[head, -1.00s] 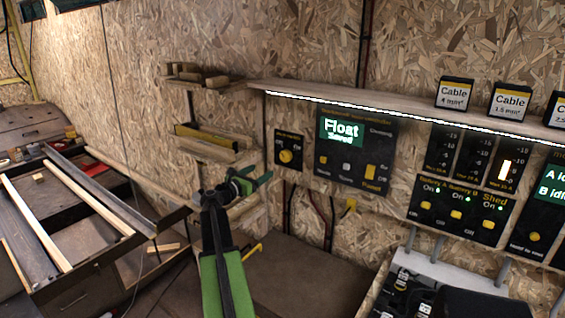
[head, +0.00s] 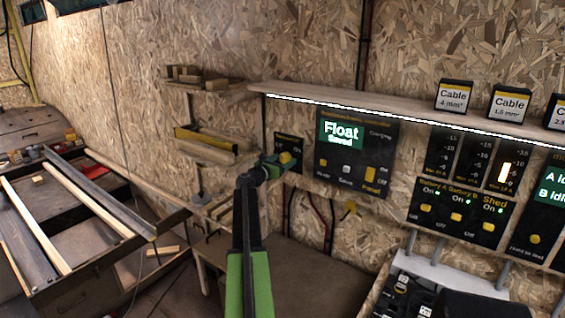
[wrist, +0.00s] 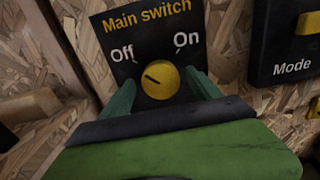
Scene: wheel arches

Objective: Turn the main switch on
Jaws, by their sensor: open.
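The main switch is a yellow round knob (wrist: 160,81) on a small black panel (wrist: 147,22) labelled "Main switch", with "Off" at upper left and "On" at upper right. The dark mark on the knob points up and left, toward "Off". In the head view the knob (head: 286,158) shows just past the tip of my arm. My gripper (wrist: 160,92) is open, with one green finger on each side of the knob. I cannot tell whether the fingers touch it. My gripper (head: 275,164) partly covers the panel in the head view.
A larger black panel (head: 355,150) reading "Float" is close to the right of the switch. A shelf (head: 400,112) with a light strip runs above. Small wooden shelves (head: 207,145) are to the left. A bench (head: 310,280) lies below.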

